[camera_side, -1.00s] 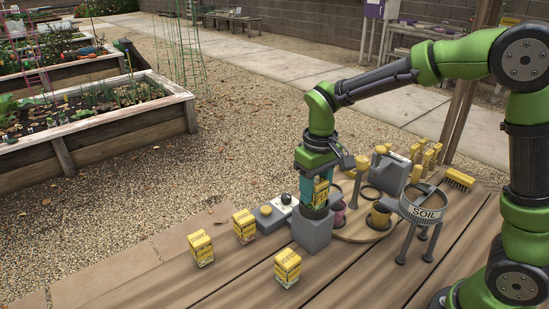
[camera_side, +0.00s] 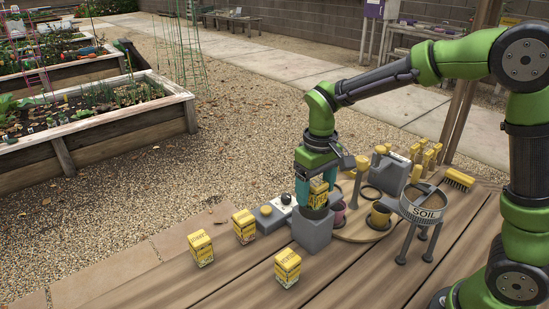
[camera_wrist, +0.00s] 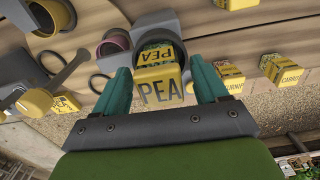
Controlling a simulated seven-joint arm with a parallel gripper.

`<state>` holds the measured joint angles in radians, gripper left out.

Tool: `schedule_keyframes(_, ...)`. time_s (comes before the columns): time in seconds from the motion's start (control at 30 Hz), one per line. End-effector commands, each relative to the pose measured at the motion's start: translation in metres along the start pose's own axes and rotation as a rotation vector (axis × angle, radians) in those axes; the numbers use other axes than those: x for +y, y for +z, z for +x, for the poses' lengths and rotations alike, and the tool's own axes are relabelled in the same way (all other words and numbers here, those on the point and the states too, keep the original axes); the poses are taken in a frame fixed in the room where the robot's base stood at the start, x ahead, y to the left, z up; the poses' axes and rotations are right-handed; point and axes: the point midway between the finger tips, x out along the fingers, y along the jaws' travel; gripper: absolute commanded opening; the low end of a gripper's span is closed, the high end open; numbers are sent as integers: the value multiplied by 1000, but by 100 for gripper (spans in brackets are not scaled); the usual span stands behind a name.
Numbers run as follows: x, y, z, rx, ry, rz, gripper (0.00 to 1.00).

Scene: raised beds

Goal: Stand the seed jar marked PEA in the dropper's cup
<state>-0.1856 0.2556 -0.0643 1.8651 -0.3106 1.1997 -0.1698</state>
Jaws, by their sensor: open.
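The yellow jar marked PEA (camera_wrist: 158,86) stands in the dropper's dark round cup (camera_side: 315,212), on top of a grey block (camera_side: 312,233). It looks upright. The cup's rim also shows around the jar in the wrist view (camera_wrist: 155,38). My gripper (camera_wrist: 163,88) is open, with one teal finger on each side of the jar and a visible gap beside it. In the side view my gripper (camera_side: 317,190) points down over the cup and partly hides the jar.
Three other yellow jars stand on the planks: one at left (camera_side: 201,249), one behind it (camera_side: 244,226), one in front (camera_side: 287,268). A grey control box (camera_side: 272,214) sits left of the dropper. A SOIL sieve (camera_side: 423,205) and a round wooden board (camera_side: 362,233) are at right.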

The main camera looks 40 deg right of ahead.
Motion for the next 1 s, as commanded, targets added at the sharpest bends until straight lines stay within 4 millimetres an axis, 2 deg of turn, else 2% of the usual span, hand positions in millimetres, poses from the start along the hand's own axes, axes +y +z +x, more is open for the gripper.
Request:
schedule_keyframes(0.4,0,-1,-84,6,-2,1,73)
schedule_keyframes(0.5,0,-1,-100,4,-1,0,73)
schedule_keyframes(0.7,1,2,-118,9,-5,3,73)
schedule_keyframes(0.77,3,8,-122,28,-15,8,73)
schedule_keyframes(0.87,8,28,-129,93,-53,33,73)
schedule_keyframes(1.0,15,69,-133,241,-132,96,73)
